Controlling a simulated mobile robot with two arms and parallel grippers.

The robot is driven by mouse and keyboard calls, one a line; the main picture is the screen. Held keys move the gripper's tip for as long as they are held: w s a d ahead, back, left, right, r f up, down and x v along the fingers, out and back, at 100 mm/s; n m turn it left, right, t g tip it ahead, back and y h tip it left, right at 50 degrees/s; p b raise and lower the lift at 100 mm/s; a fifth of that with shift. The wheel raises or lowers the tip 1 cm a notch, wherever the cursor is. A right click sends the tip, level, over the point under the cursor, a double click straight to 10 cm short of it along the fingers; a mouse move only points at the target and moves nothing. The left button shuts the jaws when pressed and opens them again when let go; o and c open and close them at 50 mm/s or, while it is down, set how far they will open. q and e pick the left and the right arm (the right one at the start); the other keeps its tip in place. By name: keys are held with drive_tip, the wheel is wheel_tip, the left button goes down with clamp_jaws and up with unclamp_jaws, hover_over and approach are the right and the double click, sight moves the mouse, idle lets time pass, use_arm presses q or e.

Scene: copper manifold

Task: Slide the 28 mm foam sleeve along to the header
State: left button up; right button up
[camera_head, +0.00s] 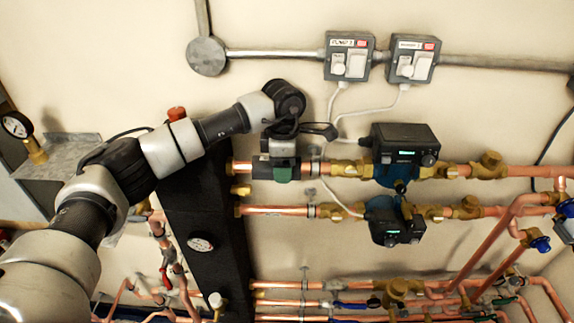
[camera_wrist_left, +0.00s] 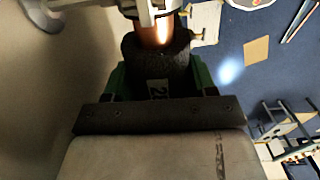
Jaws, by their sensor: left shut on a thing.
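The dark foam sleeve is around the upper copper pipe (camera_head: 242,168) in the head view. In the left wrist view the sleeve (camera_wrist_left: 158,50) shows its dark end and a pale label reading 28, partly cut off. My left gripper (camera_head: 283,172) is shut on the sleeve, with its green pads on either side; it also shows in the left wrist view (camera_wrist_left: 158,84). The header (camera_head: 203,215) is the tall black body left of the gripper. A short length of bare copper shows between the sleeve and the header. My right gripper is in neither view.
Two dark pumps, an upper one (camera_head: 402,150) and a lower one (camera_head: 392,222), stand right of the gripper. A second copper pipe (camera_head: 275,210) runs below. White cables hang from two switch boxes (camera_head: 348,57) above.

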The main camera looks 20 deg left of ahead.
sight(266, 159)
use_arm(q)
drive_tip(key=shift+s+a, duration=0.25)
drive_tip(key=shift+a, duration=0.65)
drive_tip(key=shift+s+a, duration=0.25)
drive_tip(key=shift+a, duration=0.65)
drive_tip(key=o, duration=1)
drive_tip(key=shift+r, duration=0.1)
